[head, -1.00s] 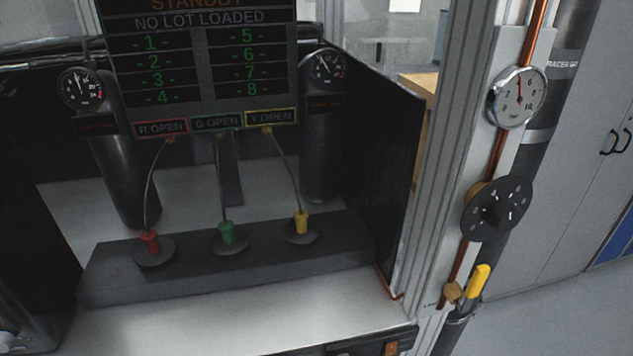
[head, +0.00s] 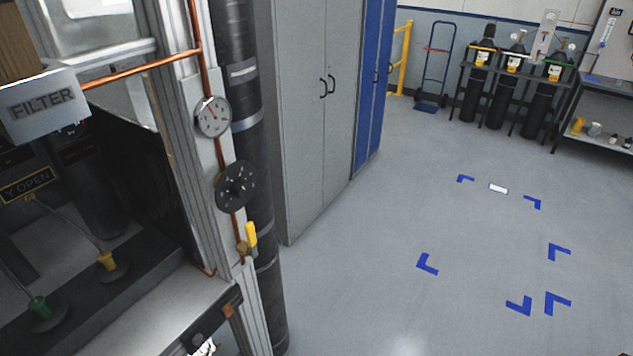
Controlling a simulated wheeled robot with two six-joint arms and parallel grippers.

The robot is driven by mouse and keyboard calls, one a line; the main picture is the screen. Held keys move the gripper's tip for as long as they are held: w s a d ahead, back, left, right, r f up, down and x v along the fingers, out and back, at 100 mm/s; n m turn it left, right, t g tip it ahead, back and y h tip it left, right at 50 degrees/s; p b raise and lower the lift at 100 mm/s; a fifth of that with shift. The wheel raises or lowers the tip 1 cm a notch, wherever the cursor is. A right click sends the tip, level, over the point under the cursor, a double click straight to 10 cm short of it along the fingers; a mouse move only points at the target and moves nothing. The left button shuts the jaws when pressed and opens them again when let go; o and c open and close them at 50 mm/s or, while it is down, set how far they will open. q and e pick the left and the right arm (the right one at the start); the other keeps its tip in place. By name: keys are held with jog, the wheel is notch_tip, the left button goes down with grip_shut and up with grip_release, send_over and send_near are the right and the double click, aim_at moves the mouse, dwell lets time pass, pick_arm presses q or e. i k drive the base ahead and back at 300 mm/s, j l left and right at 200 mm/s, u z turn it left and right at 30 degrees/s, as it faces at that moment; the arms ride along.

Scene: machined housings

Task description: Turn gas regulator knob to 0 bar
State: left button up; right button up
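The gas regulator knob (head: 236,187) is a round black dial with white marks, mounted on the copper pipe of the metal post at left of centre. Its marks are too small to read, so its setting cannot be told. A round white pressure gauge (head: 213,117) with a red needle sits above it; the needle points up and to the left. A yellow valve handle (head: 251,234) stands upright below the knob. Neither of my grippers can be made out in the head view, and nothing touches the knob.
A box labelled FILTER (head: 42,105) hangs at upper left. A dark cylinder (head: 243,90) stands right behind the post. Grey cabinets (head: 305,120) are beyond it. Open floor with blue corner marks (head: 428,264) lies to the right; gas bottles (head: 513,80) stand at the back.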

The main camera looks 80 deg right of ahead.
aim_at(240, 189)
jog(key=z, duration=1.65)
